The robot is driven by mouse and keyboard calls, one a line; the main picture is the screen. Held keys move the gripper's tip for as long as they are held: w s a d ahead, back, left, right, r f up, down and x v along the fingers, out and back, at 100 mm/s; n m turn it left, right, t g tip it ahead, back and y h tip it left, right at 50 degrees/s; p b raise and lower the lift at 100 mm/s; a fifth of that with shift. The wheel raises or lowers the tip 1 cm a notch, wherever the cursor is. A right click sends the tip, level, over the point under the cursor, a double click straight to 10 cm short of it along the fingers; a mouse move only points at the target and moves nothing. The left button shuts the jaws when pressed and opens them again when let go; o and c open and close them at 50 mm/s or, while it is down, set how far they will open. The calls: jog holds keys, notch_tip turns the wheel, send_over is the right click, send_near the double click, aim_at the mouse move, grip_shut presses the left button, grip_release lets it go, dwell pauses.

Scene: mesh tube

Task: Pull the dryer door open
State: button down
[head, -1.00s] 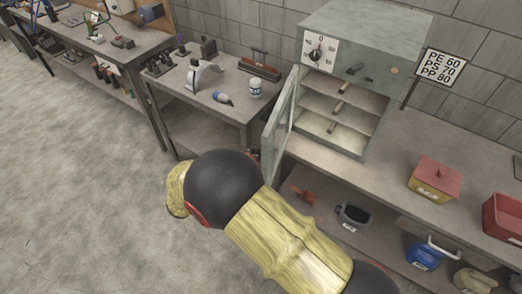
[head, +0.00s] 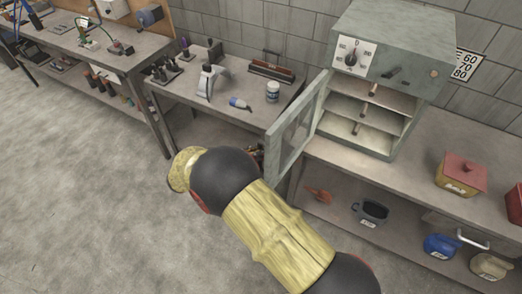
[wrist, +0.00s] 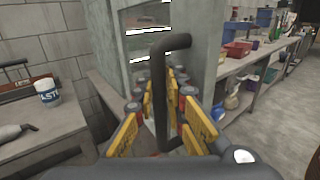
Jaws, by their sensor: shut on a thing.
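The grey dryer (head: 395,32) stands on the bench at the back right in the head view. Its framed door (head: 298,126) stands wide open, swung out from the dryer's left side, and the inner shelves (head: 362,110) are exposed. In the wrist view, the dark bent door handle (wrist: 158,75) runs upright between the yellow fingers of my gripper (wrist: 163,112), which is shut on it. In the head view, my arm hides most of the gripper and the handle; only a bit of the gripper shows beside the door.
A red-and-yellow box (head: 461,177) sits on the bench right of the dryer. Containers fill the lower shelf. The floor at left is clear.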

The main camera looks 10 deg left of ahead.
jog(key=shift+f, duration=0.1)
jog(key=c, duration=1.8)
grip_release()
jog(key=shift+c, duration=0.2)
jog(key=v, duration=1.2)
